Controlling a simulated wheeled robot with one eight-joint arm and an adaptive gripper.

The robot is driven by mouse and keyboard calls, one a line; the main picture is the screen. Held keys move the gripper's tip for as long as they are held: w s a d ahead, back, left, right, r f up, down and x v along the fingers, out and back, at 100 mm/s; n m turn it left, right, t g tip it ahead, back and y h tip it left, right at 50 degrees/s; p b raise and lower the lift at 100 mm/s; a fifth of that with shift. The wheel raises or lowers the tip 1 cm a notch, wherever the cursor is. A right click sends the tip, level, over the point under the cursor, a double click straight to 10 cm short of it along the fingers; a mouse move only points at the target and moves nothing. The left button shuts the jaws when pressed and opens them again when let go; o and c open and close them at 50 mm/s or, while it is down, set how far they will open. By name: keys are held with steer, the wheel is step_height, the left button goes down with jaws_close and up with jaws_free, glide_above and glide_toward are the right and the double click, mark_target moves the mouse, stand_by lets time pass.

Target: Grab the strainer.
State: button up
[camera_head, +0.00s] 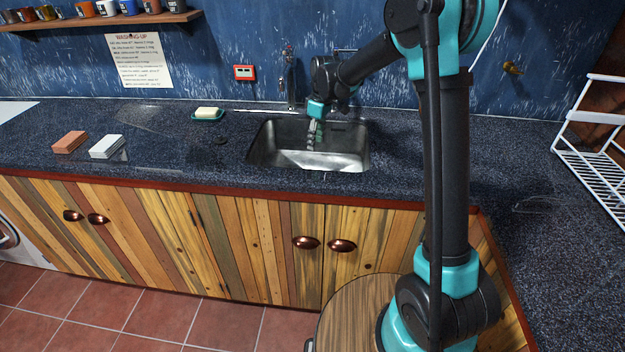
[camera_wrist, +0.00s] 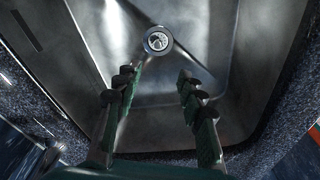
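The strainer (camera_wrist: 158,40) is a small round metal piece at the drain in the sink floor, seen in the wrist view. It is not visible in the head view. My gripper (camera_wrist: 155,80) is open, with its two dark fingers apart and nothing between them. In the wrist view the strainer lies beyond the fingertips, slightly above the gap between them. No contact with the strainer shows.
The sink walls surround my gripper closely. A tap (camera_head: 290,80) stands behind the sink. A white rack (camera_head: 595,160) stands at right.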

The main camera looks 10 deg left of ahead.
steer(key=f, duration=0.6)
steer(key=a+f, duration=0.1)
steer(key=f, duration=0.3)
steer(key=shift+w, duration=0.25)
steer(key=shift+w+a+f, duration=0.15)
steer(key=shift+f, duration=1.1)
steer(key=shift+w+a+f, duration=0.1)
steer(key=shift+w+f, duration=0.05)
steer(key=shift+f, duration=1.1)
jaws_close()
